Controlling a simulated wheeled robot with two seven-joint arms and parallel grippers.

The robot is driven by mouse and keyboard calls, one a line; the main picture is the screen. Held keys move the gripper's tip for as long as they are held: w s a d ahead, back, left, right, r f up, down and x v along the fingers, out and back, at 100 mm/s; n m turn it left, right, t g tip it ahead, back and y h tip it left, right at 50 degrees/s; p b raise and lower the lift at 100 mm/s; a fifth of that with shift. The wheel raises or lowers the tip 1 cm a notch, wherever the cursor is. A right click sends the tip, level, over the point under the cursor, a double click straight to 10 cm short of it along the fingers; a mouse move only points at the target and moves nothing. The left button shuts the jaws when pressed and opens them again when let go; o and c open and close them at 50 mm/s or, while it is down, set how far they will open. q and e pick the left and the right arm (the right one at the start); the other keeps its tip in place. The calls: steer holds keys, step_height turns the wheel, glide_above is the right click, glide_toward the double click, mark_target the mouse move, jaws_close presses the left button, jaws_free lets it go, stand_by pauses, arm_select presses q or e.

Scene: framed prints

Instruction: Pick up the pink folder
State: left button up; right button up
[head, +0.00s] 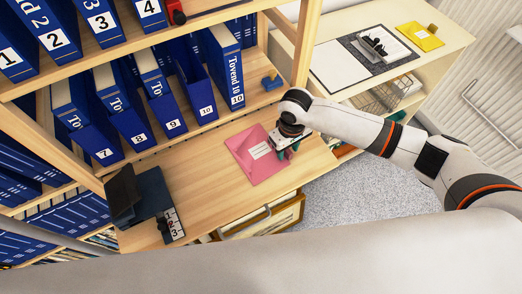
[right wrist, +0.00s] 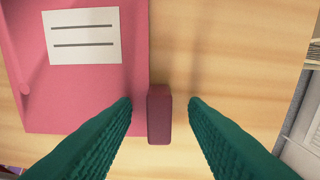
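The pink folder (head: 257,158) lies flat on the wooden shelf top, with a white label on its cover. In the right wrist view the folder (right wrist: 85,95) fills the upper left, and a darker red-pink tab (right wrist: 159,114) sticks out at its right edge. My right gripper (head: 287,154) is over the folder's right edge. Its two green fingers (right wrist: 160,105) are apart, one on either side of the tab, with gaps to it. Whether the fingertips are level with the tab I cannot tell. My left gripper is not in view.
Numbered blue binders (head: 164,102) stand on shelves behind and to the left. A blue stamp-like object (head: 272,81) sits behind the folder. A light cabinet (head: 448,38) is at the right. Wood around the folder is bare.

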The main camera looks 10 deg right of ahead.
steer(key=shift+f, duration=0.1)
steer(key=shift+c, duration=0.2)
jaws_close()
